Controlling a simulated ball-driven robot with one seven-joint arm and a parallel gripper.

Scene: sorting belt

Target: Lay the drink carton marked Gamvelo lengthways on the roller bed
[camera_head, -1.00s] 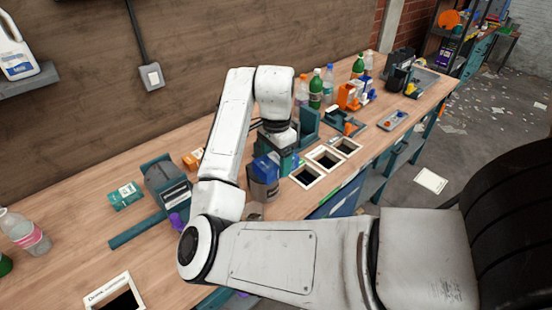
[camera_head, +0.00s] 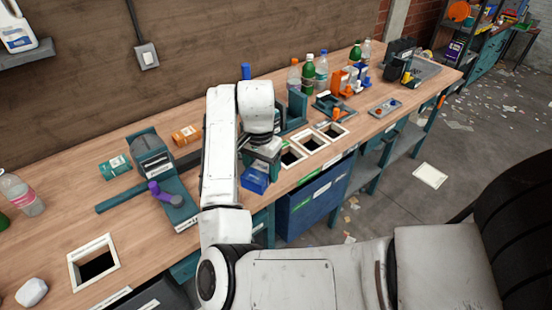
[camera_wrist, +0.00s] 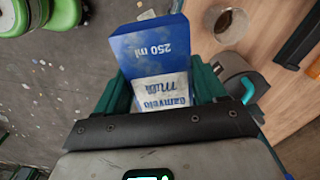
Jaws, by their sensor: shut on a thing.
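A blue and white drink carton (camera_wrist: 155,60) marked Gamvelo Milk, 250 ml, is between my gripper's jaws in the wrist view. Its lettering shows upside down. My gripper (camera_head: 262,160) is shut on it, and the carton's blue part (camera_head: 255,180) hangs below the jaws at the bench's front edge in the head view. The carton's far faces are hidden. A teal machine (camera_head: 150,148) with a grey top stands left of my arm, with a grey-topped part and a purple handle (camera_head: 160,191) in front. I cannot make out which surface is the roller bed.
Framed openings (camera_head: 312,142) in the bench lie right of my gripper; another (camera_head: 94,263) is front left. Bottles (camera_head: 308,72) stand at the back. A blue bin (camera_head: 312,205) is under the bench. A cup (camera_wrist: 228,22) shows in the wrist view.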

